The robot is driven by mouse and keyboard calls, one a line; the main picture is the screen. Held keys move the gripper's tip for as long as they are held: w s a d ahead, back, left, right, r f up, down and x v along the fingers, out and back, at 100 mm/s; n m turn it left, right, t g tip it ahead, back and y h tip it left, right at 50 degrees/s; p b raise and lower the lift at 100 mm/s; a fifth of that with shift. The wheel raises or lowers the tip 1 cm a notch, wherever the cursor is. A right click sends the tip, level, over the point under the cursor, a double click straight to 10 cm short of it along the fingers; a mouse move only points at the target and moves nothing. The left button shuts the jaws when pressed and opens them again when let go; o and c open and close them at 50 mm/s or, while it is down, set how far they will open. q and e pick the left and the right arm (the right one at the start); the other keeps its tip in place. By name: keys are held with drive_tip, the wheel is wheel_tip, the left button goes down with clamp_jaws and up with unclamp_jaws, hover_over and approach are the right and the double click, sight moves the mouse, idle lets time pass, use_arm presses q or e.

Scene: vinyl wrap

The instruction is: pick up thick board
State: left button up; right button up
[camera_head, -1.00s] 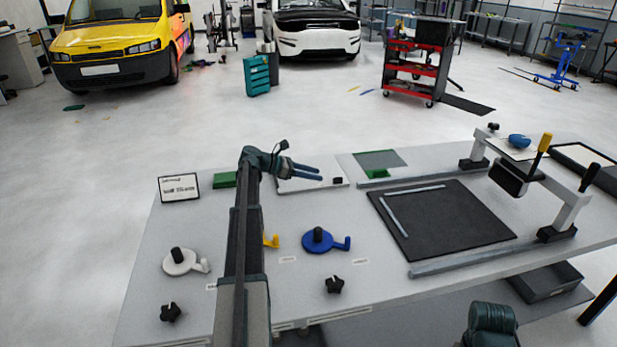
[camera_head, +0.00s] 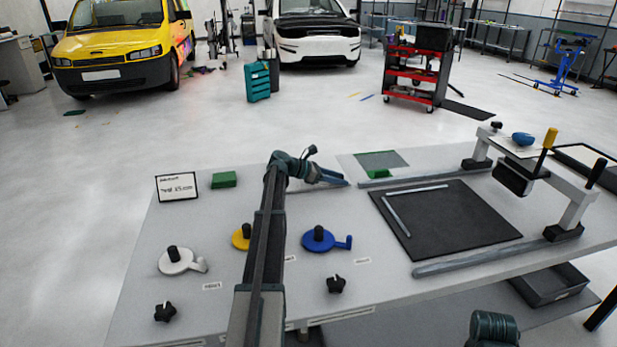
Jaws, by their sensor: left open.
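My left arm reaches from the bottom over the table (camera_head: 225,290). Its gripper (camera_head: 343,181) is open, with blue fingers pointing right, over or beside a pale flat panel (camera_head: 312,189) near the table's far edge. The arm and gripper hide most of this panel, and I cannot tell if they touch it. I cannot tell for sure which piece is the thick board. A green block (camera_head: 223,180) lies left of the arm, and a grey-green sheet (camera_head: 382,159) lies right of the gripper. My right gripper does not show; only a teal arm part is at the bottom right.
A black mat (camera_head: 445,225) lies between two grey rails, with a gantry frame (camera_head: 570,205) at right. White (camera_head: 176,262), yellow (camera_head: 240,240) and blue (camera_head: 320,242) handled discs and two black knobs (camera_head: 336,284) sit nearer. A small sign (camera_head: 177,187) stands at left.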

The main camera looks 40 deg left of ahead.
use_arm(q)
drive_tip(key=shift+w+d+f, duration=0.15)
drive_tip(key=shift+w, duration=0.05)
clamp_jaws()
idle(1.3)
